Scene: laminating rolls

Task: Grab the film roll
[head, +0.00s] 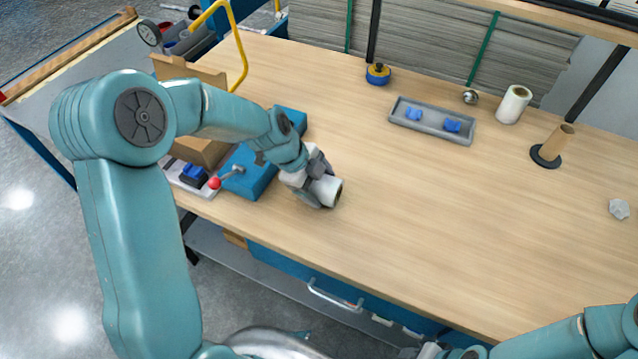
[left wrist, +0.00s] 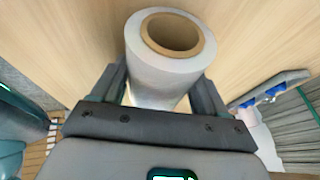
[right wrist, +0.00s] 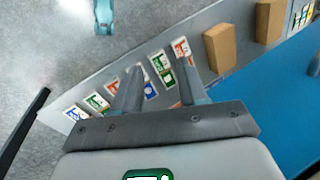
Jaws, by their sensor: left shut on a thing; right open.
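A white film roll (head: 331,191) with a brown cardboard core is at my left gripper (head: 316,180), over the left part of the wooden table. In the left wrist view the roll (left wrist: 165,70) sits between the two fingers (left wrist: 160,92), which are shut on it, with its open core end facing the camera. The roll's far end is hidden. My right gripper (right wrist: 161,72) is open and empty in the right wrist view. A second white roll (head: 512,106) stands upright at the back right of the table.
A blue press with a red-knobbed lever (head: 215,183) is left of my left gripper. A grey tray (head: 432,133) with blue pieces, a tape roll (head: 378,74) and a brown core on a black base (head: 553,145) stand farther back. The table's middle is clear.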

